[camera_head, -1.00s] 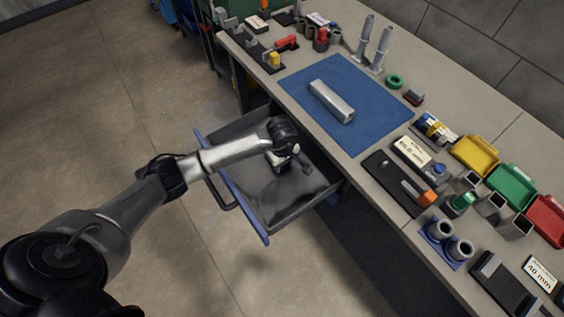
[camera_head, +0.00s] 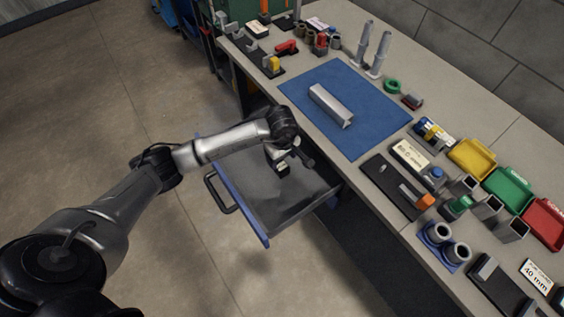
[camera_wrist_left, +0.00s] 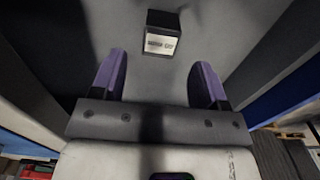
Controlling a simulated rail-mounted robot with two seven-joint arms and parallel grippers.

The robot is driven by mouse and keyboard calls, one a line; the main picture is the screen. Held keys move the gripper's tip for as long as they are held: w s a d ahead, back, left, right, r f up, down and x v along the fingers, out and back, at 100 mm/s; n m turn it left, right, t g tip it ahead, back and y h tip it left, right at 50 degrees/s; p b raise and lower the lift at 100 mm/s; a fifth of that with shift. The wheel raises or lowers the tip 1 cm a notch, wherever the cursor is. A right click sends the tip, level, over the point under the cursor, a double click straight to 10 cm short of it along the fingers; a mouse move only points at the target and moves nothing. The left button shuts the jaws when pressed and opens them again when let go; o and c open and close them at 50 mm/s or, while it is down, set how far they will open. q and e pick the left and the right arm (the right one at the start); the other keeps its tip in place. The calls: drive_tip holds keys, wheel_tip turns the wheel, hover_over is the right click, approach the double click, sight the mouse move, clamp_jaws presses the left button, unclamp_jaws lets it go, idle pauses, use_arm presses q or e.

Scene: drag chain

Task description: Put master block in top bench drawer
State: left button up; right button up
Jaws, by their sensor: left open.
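The top bench drawer (camera_head: 262,208) is pulled out from the bench, with a blue front edge and a grey floor. My left gripper (camera_head: 284,171) is over the drawer, its jaws apart and empty. In the left wrist view its two purple fingers (camera_wrist_left: 161,65) are spread. A small dark block with a white printed label (camera_wrist_left: 163,36), seemingly the master block, lies on the drawer floor beyond the fingertips, apart from them. The label is too small to read surely. In the head view I cannot make the block out. My right gripper is not in view.
A blue mat (camera_head: 357,120) with a silver bar (camera_head: 331,104) lies on the bench. Yellow (camera_head: 472,158), green (camera_head: 509,188) and red bins stand right, among several gauges and blocks. The drawer handle (camera_head: 218,196) juts out over clear floor.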

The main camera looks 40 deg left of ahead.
sight(282, 167)
use_arm(q)
wheel_tip(282, 167, up, 6)
drive_tip(key=shift+r+p, duration=0.15)
drive_tip(key=shift+p, duration=0.2)
drive_tip(key=shift+d, duration=0.1)
idle(0.3)
